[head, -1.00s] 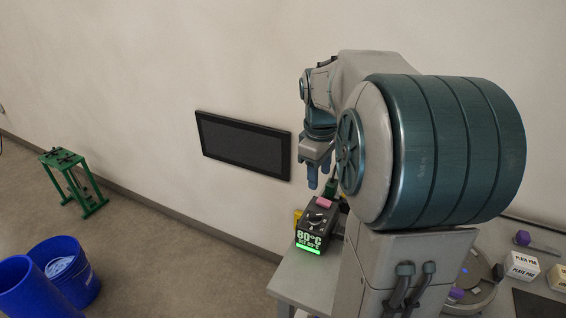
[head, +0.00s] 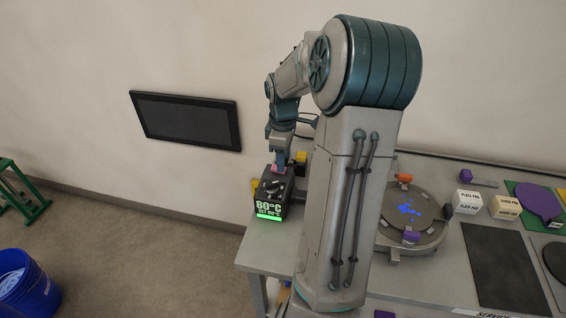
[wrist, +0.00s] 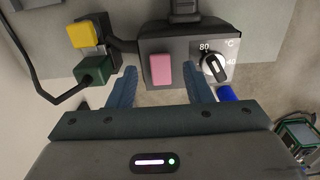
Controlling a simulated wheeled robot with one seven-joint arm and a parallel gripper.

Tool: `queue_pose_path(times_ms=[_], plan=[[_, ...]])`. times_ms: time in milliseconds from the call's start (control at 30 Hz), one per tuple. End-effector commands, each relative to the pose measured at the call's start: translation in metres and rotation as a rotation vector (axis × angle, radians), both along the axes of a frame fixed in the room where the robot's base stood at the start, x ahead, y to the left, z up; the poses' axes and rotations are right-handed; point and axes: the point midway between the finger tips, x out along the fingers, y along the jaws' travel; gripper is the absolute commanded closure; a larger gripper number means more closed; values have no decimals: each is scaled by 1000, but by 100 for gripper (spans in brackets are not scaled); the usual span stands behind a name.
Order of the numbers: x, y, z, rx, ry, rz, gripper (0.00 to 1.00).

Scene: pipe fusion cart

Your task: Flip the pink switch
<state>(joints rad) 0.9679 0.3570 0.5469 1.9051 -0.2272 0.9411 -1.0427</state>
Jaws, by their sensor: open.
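The pink switch (wrist: 160,70) is a rocker on the dark grey face of a control box (wrist: 178,43), beside a black dial (wrist: 213,66) marked 80 and 40 °C. In the head view the box (head: 271,196) stands at the cart's left corner with a lit 80°C display. The pink switch (head: 279,168) shows there just below my gripper's fingers. My gripper (wrist: 162,88) is open and empty, with its blue fingers on either side of the switch in the wrist view. I cannot tell whether the fingers touch the box.
A yellow plug (wrist: 83,34) and a green plug (wrist: 96,70) with black cables are left of the box in the wrist view. A round plate (head: 408,212), white blocks (head: 469,202) and a black mat (head: 503,262) lie right of my arm. A dark screen (head: 185,120) hangs on the wall.

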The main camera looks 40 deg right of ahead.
Motion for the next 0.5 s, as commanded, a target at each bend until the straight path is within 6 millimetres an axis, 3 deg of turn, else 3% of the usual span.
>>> queue_pose_path(times_ms=[200,500], plan=[[0,1,-25,1,1,0,55],[0,0,-31,-1,-1,-1,55]])
